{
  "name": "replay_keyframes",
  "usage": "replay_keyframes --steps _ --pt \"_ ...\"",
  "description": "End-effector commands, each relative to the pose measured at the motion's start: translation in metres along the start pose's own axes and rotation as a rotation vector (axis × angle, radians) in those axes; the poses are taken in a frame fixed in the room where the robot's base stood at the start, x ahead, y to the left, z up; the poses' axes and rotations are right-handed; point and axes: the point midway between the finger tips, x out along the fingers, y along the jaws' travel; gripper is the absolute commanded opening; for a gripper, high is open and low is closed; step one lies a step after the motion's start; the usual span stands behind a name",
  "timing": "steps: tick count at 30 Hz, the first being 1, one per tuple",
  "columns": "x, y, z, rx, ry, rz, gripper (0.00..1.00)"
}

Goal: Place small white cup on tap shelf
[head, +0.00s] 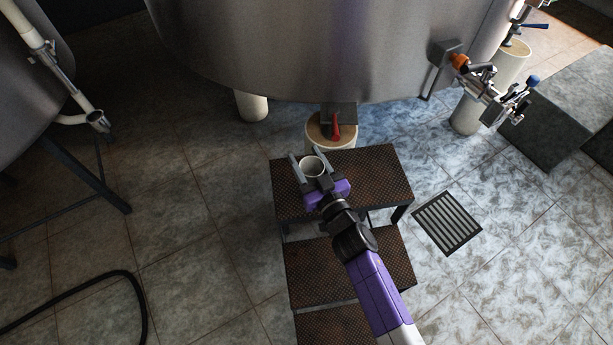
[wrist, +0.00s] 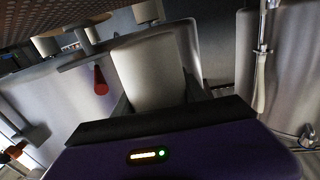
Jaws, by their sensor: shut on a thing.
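My gripper (head: 310,157) is shut on the small white cup (head: 312,168), with one finger on each side of it. In the head view the cup's open mouth faces up towards the camera, and it is held over the top of a dark step stool. In the wrist view the cup (wrist: 152,72) fills the middle between the fingers. A small dark plate (head: 338,113) with a red handle (head: 335,128) is at the tank's lower edge, beyond the cup; the red handle also shows in the wrist view (wrist: 100,80). I cannot tell whether this plate is the tap shelf.
The step stool (head: 385,172) stands under my arm. The steel tank (head: 300,50) curves across the back. A valve with pipe fittings (head: 487,82) juts out at the right. A floor drain (head: 447,222) and open tiles lie right of the stool; a black hose (head: 90,275) lies left.

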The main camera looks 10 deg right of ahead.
Motion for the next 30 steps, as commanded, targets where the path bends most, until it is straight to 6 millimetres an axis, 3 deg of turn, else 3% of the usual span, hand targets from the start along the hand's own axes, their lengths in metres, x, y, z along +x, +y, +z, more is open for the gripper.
replay_keyframes --steps 7,15,28,29,30 --pt "0.000 0.000 0.014 -0.001 0.000 0.000 0.04" --pt "0.000 0.002 0.049 -0.001 0.000 0.000 0.04" --pt "0.000 0.002 0.052 0.000 0.000 0.000 0.04" --pt "0.000 0.002 0.052 0.000 0.000 0.000 0.53" --pt "0.000 0.002 0.051 0.000 0.000 0.000 0.61"
